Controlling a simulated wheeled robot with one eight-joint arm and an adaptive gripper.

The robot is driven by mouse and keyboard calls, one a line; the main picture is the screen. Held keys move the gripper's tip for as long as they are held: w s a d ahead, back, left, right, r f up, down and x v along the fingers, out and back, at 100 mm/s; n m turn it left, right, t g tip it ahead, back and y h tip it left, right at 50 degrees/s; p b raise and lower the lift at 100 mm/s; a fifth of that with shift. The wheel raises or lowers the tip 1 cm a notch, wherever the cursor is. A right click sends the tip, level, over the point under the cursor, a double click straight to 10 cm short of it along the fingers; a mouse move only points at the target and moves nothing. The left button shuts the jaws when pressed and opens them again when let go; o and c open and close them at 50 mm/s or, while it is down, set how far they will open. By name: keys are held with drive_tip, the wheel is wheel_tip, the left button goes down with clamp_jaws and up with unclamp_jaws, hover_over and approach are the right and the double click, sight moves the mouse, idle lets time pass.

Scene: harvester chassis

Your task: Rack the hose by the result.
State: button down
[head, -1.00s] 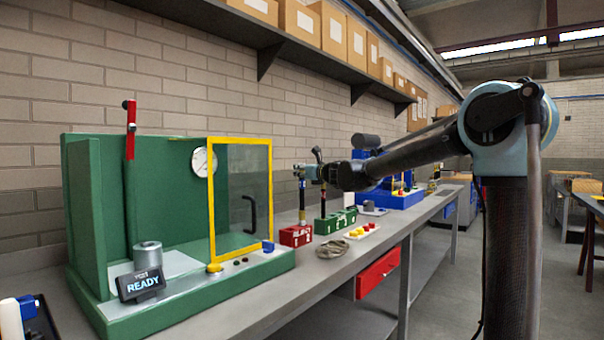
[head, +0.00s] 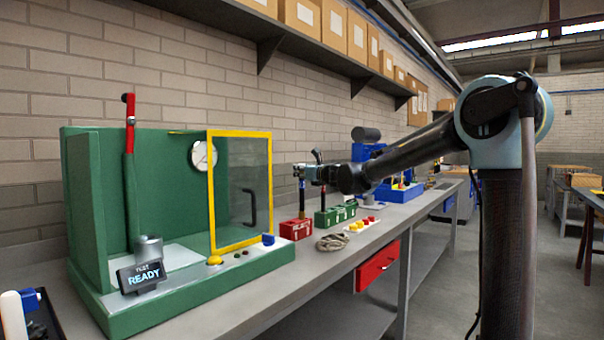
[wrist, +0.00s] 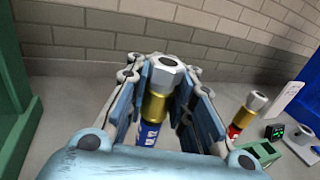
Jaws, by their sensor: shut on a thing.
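My gripper (head: 312,173) is shut on a hose end with a silver hex fitting, gold collar and blue lettered band (wrist: 152,112). It hangs or stands upright; its lower end is hidden in the wrist view. In the head view the held hose (head: 302,198) shows just above or behind the red box (head: 297,229), which carries unreadable white lettering. A second, red-banded hose (wrist: 243,114) stands at the green rack (wrist: 262,152); the green rack also shows in the head view (head: 330,217). The green tester (head: 95,190) has a display (head: 141,276) reading READY.
The tester has a yellow-framed clear door (head: 240,190) and a gauge (head: 203,155). A coiled tan hose (head: 331,243) and a tray of red and yellow pieces (head: 361,226) lie on the bench. A red drawer (head: 377,267) hangs beneath. A blue bin (head: 398,193) stands farther back.

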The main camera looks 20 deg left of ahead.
sight(301, 179)
drive_tip(key=shift+f, duration=1.65)
drive_tip(key=c, duration=1.3)
unclamp_jaws()
